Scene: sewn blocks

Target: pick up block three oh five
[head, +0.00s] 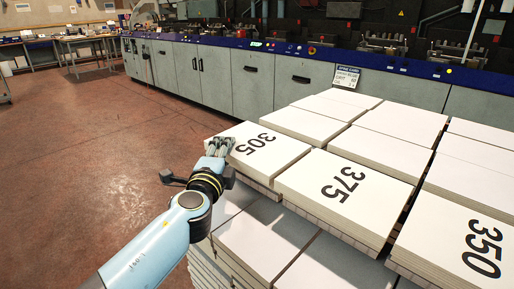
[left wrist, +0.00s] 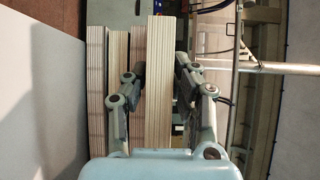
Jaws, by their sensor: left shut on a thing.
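Block 305 (head: 270,150) is a white sewn block with black digits, on top of the near left stack. My left gripper (head: 220,147) is at its left edge, beside the number. In the left wrist view, the fingers of my left gripper (left wrist: 160,68) stand on both sides of a thick, layered page edge of block 305 (left wrist: 161,40). The gripper is shut on this block. The block looks level with its neighbours, and I cannot tell whether it is lifted. The fingertips are partly hidden in the head view. My right gripper is not in view.
Block 375 (head: 345,190) lies just right of it, and block 350 (head: 470,245) is at the lower right. More blank blocks (head: 405,122) lie behind. A long grey machine (head: 252,85) runs along the back. Open red floor (head: 90,150) is on the left.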

